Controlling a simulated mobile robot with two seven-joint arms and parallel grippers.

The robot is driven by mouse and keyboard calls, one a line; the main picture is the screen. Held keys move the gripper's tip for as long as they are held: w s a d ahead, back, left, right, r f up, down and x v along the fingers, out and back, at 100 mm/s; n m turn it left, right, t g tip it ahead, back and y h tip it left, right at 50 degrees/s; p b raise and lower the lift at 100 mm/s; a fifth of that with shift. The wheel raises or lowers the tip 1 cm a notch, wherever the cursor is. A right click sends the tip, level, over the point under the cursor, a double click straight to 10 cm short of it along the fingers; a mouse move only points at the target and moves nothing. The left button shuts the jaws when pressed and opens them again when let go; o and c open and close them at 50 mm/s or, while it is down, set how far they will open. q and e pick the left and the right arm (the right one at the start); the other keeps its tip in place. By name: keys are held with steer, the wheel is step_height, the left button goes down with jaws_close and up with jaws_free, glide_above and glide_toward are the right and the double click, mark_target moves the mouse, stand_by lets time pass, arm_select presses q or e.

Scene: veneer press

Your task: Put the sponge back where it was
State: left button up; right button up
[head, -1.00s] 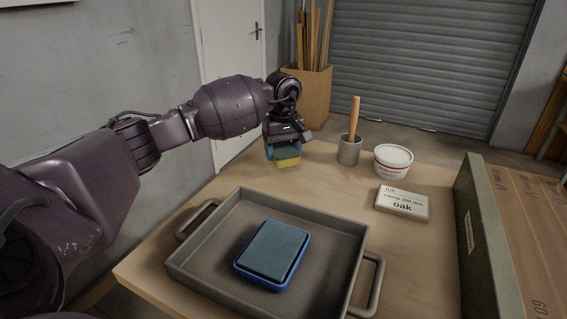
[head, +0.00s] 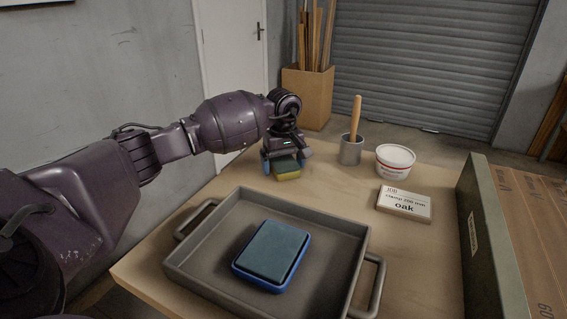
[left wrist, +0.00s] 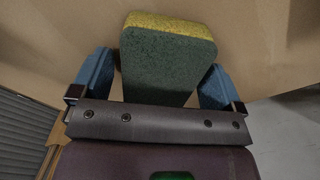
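The sponge (head: 288,174), green with a yellow layer, is at the far left part of the table, low at the wood and seemingly resting on it. My left gripper (head: 287,165) is over it, pointing down, with one blue finger on each side. In the left wrist view the sponge (left wrist: 168,62) stands out between the two fingers (left wrist: 157,85). The fingers are spread, with narrow gaps beside the sponge, so the gripper looks open around it. The sponge's upper part is partly hidden by the gripper in the head view. My right gripper is in neither view.
A grey tray (head: 204,272) holding a blue-framed pad (head: 272,250) fills the near table (head: 334,180). A green panel (head: 485,240) borders the right side.

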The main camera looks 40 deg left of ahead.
mark_target(283, 161)
arm_select(q)
steer(key=shift+r, duration=0.3)
step_height(283, 161, up, 12)
steer(key=p, duration=0.1)
stand_by(0.3)
steer(key=shift+f, duration=0.15)
